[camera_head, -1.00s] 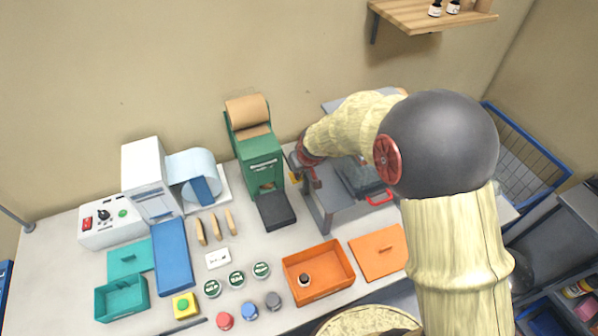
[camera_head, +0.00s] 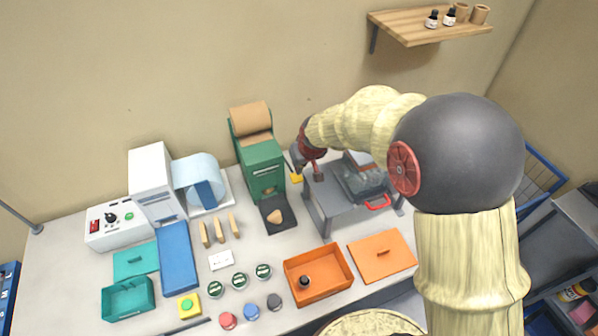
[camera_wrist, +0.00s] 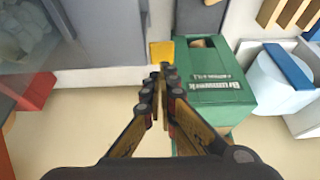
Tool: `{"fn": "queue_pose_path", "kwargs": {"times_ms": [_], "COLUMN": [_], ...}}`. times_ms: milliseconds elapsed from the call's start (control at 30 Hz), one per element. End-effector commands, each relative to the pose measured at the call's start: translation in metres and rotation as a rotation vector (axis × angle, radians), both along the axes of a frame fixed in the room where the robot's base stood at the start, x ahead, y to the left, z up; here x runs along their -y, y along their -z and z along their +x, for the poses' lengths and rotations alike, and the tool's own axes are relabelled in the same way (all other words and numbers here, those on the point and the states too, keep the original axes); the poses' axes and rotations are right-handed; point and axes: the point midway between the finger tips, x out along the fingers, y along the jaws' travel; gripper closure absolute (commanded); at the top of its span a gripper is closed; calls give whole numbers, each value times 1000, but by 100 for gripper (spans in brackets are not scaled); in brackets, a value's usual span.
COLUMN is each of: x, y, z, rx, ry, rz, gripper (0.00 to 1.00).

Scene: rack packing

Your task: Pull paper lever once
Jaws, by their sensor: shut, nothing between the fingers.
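The green paper dispenser (camera_head: 262,160) stands against the back wall with a brown paper roll (camera_head: 250,117) on top. It also shows in the wrist view (camera_wrist: 215,75). A yellow lever end (camera_head: 296,178) sticks out at its right side; in the wrist view the yellow block (camera_wrist: 161,52) lies just beyond my fingertips. A piece of brown paper (camera_head: 274,216) lies on the dark tray (camera_head: 279,228) at the dispenser's front. My gripper (camera_wrist: 163,72) is shut and empty, close above or beside the lever; I cannot tell whether it touches. In the head view my gripper (camera_head: 297,160) partly shows.
A grey stand with a red-handled press (camera_head: 378,202) is close right of my gripper. A white machine with a pale blue roll (camera_head: 195,172) stands left. An orange box (camera_head: 318,275), teal box (camera_head: 128,299) and several jars occupy the front.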

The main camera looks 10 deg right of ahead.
Motion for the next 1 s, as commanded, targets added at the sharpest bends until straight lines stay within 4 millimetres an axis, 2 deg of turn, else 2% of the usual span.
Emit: {"fn": "queue_pose_path", "kwargs": {"times_ms": [33,200,400,600,1000], "x": [1,4,6,6,6], "y": [-11,-43,-67,-75,-75], "z": [-4,-18,-28,-32,-32], "rx": [4,3,0,-1,-1], "ry": [0,0,0,0,0], "rz": [0,1,0,0,0], "gripper": [100,100,100,100,100]}}
